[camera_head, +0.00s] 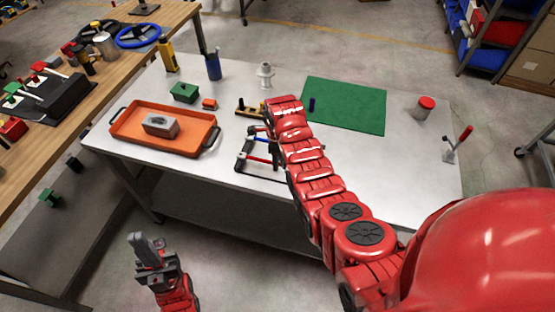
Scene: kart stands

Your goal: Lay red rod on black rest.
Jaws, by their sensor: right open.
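The black rest (243,167) stands on the white table, left of my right arm, which covers its right part. A short red piece, seemingly the red rod (258,159), shows low across the rest's frame. I cannot tell whether it is seated on the rest or lies behind or beside it. My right gripper (262,131) is open, at the far end of my red arm, close above the rest; its fingers are mostly hidden. My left gripper (147,243) hangs low in front of the table, away from everything; whether its fingers are apart is unclear.
An orange tray (122,127) holding a grey block (160,125) is at left. A wooden block (247,110) with pegs sits behind the rest. A green mat (350,105) lies behind my arm. A red-lidded jar (424,107) and a red-handled clamp (455,145) are at right.

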